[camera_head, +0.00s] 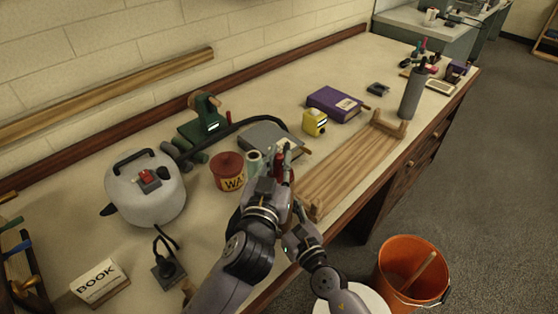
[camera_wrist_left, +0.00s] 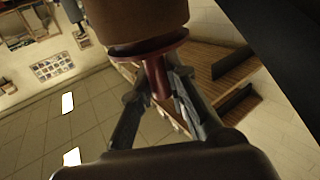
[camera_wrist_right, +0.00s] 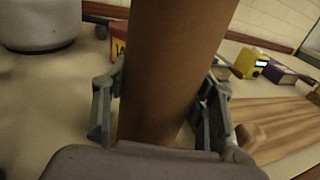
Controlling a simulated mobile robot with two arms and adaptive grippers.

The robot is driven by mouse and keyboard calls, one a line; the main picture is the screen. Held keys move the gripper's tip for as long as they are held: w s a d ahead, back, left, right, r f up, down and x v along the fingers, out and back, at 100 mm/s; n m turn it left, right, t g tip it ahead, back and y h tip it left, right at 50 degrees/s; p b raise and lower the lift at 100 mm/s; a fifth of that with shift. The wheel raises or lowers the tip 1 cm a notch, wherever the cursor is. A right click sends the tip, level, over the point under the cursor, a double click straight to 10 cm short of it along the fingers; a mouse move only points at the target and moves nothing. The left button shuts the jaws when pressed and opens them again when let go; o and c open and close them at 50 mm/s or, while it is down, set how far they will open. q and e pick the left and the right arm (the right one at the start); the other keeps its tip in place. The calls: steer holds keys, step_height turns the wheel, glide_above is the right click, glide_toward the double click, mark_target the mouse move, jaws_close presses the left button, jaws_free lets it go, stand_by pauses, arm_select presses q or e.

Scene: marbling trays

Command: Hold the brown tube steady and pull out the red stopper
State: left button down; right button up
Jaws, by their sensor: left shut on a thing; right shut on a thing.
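The brown tube (camera_wrist_left: 135,18) fills the top of the left wrist view. The red stopper (camera_wrist_left: 158,78) sits at its end, with a wide flange and a narrow stem. The flange is at or very close to the tube's mouth; I cannot tell if there is a gap. My left gripper (camera_wrist_left: 157,92) is shut on the stopper's stem. In the right wrist view the brown tube (camera_wrist_right: 168,70) stands between the fingers of my right gripper (camera_wrist_right: 160,90), which is shut on it. In the head view my arms hide most of the tube.
A red-brown tub (camera_head: 229,182), a grey book (camera_head: 268,136) and a yellow box (camera_head: 314,122) lie close beyond the grippers. A wooden rack (camera_head: 350,165) is just right. A white rounded appliance (camera_head: 145,195) stands left. An orange bucket (camera_head: 400,262) stands below the bench edge.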

arm_select(q)
steer(key=shift+r, duration=0.15)
steer(key=shift+r, duration=1.3)
arm_select(e)
steer(key=o, duration=1.3)
steer(key=shift+o, duration=0.2)
steer(key=v, duration=1.2)
